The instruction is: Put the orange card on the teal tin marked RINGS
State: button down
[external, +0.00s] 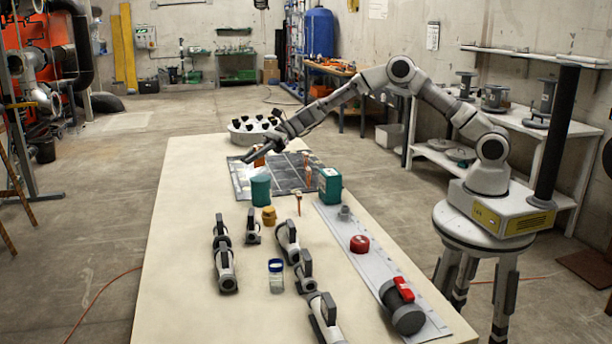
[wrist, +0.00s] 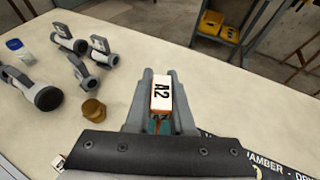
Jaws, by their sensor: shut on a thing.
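My gripper (wrist: 161,84) is shut on the orange card (wrist: 162,97), whose white face reads "A2" in the wrist view. In the external view the card shows as a small orange patch (external: 259,161) at my gripper (external: 248,158). The gap between card and tin is hard to judge. Bits of teal (wrist: 160,126) show between the fingers in the wrist view. No RINGS marking is legible. A teal box (external: 329,187) stands to the right of the tin.
A dark printed mat (external: 285,178) lies behind the tin. A mustard-coloured piece (external: 269,216) stands close in front of it. Several grey pipe fittings (external: 226,269) and a blue-lidded jar (external: 276,276) stand nearer. A grey strip (external: 376,262) runs along the right. The table's left side is clear.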

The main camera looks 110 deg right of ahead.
aim_at(253, 180)
jog(key=shift+f+b, duration=0.3)
jog(key=shift+f, duration=1.4)
jog(key=shift+f, duration=0.25)
jog(key=c, duration=0.8)
grip_release()
jog(key=shift+r, duration=0.1)
jog(key=shift+s+d+r, duration=0.1)
jog(key=shift+r, duration=0.15)
jog(key=p+v, duration=0.1)
jog(key=v, duration=1)
jog(key=shift+s+d+r, duration=0.1)
jog(key=shift+s+d, duration=0.05)
jog(key=shift+s, duration=0.2)
